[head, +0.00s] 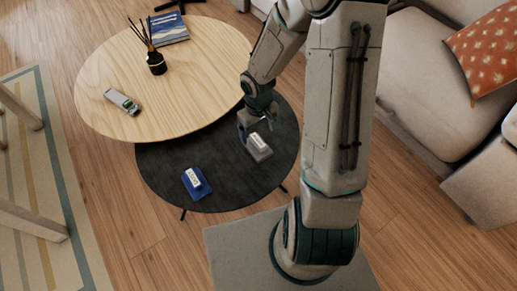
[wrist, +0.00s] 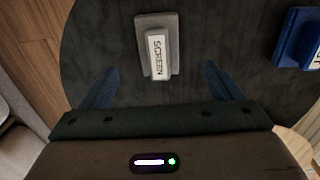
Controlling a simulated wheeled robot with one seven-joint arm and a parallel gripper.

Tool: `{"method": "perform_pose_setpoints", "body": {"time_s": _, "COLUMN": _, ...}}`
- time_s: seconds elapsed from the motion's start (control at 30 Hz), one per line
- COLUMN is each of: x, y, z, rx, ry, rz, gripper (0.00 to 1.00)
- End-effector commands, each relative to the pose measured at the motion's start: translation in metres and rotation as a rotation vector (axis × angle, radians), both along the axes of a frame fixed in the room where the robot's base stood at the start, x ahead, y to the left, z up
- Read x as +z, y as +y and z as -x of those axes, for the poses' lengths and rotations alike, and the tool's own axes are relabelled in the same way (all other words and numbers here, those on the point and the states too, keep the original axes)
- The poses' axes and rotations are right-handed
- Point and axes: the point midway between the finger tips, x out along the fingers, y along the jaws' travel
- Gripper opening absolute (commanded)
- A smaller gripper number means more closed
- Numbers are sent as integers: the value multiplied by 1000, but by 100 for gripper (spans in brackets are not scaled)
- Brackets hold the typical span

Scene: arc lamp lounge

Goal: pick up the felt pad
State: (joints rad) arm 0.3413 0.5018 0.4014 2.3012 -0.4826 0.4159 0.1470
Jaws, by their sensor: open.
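Two pad-like blocks lie on the dark round table (head: 240,185); I cannot tell for sure which is the felt pad. The grey one (head: 261,154) has a raised strip with a white label; in the wrist view this grey block (wrist: 146,22) reads SCREEN. The blue one (head: 202,187) also carries a white label, and the blue block (wrist: 290,42) is cut by the right edge of the wrist view. My gripper (wrist: 161,67) is open and empty above the table. The grey block's near end shows between its two fingertips, with gaps on both sides.
A higher, pale wooden table (head: 110,65) overlaps the dark one. A sofa (head: 425,90) stands at the right. Bare table surrounds both blocks.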

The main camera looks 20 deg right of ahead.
Motion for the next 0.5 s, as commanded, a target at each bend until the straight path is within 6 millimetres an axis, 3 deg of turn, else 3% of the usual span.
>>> {"method": "perform_pose_setpoints", "body": {"time_s": 0.03, "x": -15, "y": 1, "z": 1, "rx": 1, "ry": 3, "rz": -1, "gripper": 85}}
{"method": "perform_pose_setpoints", "body": {"time_s": 0.1, "x": -25, "y": 0, "z": 0, "rx": 1, "ry": 2, "rz": 0, "gripper": 85}}
{"method": "perform_pose_setpoints", "body": {"time_s": 0.5, "x": -53, "y": 0, "z": -2, "rx": 0, "ry": 1, "rz": -1, "gripper": 85}}
